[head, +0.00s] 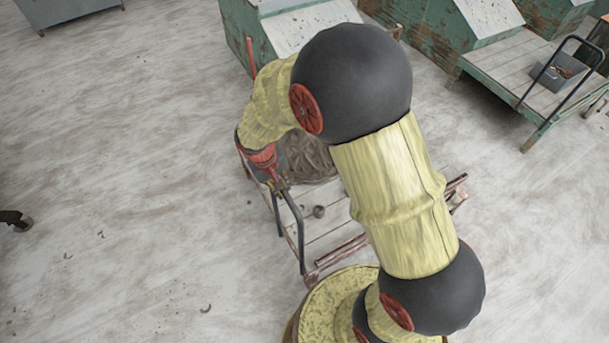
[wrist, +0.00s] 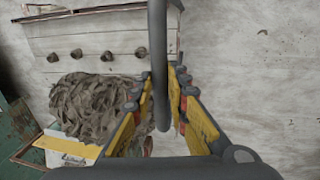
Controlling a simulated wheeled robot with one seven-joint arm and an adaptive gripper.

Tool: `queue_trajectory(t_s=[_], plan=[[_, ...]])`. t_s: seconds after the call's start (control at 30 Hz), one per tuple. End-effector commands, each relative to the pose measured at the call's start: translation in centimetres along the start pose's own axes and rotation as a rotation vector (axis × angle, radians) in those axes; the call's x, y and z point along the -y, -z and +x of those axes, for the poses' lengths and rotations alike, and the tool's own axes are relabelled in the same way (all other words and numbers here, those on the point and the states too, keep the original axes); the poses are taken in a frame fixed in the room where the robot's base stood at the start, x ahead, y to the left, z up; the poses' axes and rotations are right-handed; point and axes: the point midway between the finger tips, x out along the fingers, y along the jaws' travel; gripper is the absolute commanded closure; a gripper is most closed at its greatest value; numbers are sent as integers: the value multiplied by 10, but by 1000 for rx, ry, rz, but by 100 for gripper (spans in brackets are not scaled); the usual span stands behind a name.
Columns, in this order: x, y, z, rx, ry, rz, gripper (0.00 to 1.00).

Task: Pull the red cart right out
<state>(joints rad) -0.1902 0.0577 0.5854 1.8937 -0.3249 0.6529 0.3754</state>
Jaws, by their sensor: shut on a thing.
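The red cart (head: 318,228) is a low flatbed with pale planks and worn red edge rails, partly hidden behind my arm. A heap of grey-brown clay trimmings (head: 310,158) lies on it, with a small round lump (head: 319,211) nearby. Its dark grey bar handle (head: 298,222) rises on the near left side. My gripper (head: 280,185) is at the top of that handle. In the wrist view, the handle (wrist: 157,45) passes between the yellow-and-grey fingers of my gripper (wrist: 160,90), which is shut on it. The bed (wrist: 110,38) with several small lumps shows beyond.
Worn green bins with pale sloped tops (head: 300,25) stand just behind the cart. A green-edged flat cart (head: 505,72) with a black handle and a grey box (head: 558,72) stands at the right. The pale floor (head: 130,180) at left is open, with small scraps.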

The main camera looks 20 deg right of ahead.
Motion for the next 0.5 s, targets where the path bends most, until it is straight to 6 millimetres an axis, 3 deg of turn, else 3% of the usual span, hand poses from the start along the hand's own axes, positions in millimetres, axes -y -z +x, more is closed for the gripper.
queue_trajectory(t_s=[0.03, 0.5], plan=[[17, -1, -2, 0, 1, -8, 100], [146, -1, -28, 1, 1, -7, 100]])
